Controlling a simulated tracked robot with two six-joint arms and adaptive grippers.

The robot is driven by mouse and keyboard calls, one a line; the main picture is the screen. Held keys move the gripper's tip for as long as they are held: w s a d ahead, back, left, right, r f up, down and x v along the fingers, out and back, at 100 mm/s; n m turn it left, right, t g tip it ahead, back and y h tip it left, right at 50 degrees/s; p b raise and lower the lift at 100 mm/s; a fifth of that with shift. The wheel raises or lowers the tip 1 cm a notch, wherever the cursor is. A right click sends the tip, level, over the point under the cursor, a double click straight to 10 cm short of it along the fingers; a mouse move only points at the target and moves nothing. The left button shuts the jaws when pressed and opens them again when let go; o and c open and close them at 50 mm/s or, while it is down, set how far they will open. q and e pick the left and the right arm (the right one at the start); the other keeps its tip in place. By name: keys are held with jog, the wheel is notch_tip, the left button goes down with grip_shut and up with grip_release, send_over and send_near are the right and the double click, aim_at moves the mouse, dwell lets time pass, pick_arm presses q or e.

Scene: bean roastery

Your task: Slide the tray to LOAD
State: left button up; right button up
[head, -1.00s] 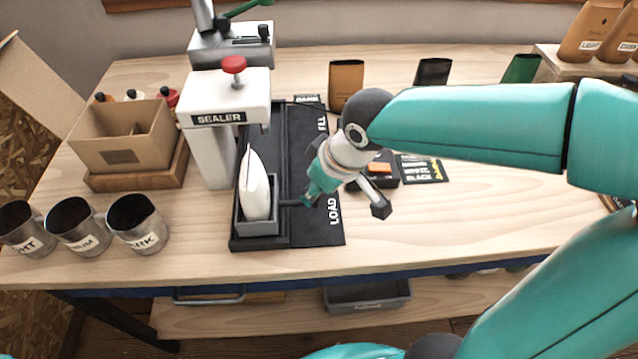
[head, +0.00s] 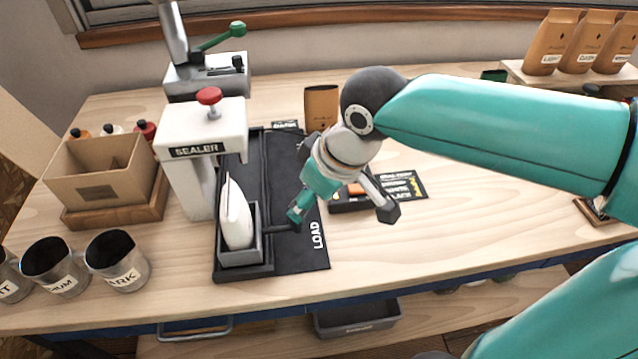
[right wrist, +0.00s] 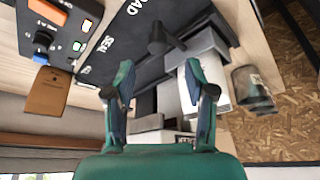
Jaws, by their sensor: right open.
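The tray (head: 254,246) is a small open grey box holding an upright white pouch (head: 236,215). It sits at the near end of the black slide base (head: 300,258), level with the LOAD lettering (head: 317,235). A dark handle (head: 277,228) sticks out from its right side. My right gripper (head: 298,212) is just above the handle's outer end. In the right wrist view the open fingers (right wrist: 158,76) hold nothing, and the handle's round end (right wrist: 157,47) shows beyond the tips. Whether a finger touches it I cannot tell. My left gripper is out of view.
The white sealer (head: 205,140) stands left of the slide base. Steel cups (head: 118,262) and a cardboard box (head: 100,170) are farther left. A dark control box (head: 350,200) lies right of the base, partly behind my arm. The right bench is mostly clear.

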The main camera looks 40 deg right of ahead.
jog(key=shift+v, duration=2.3)
jog(key=shift+s+f, duration=0.1)
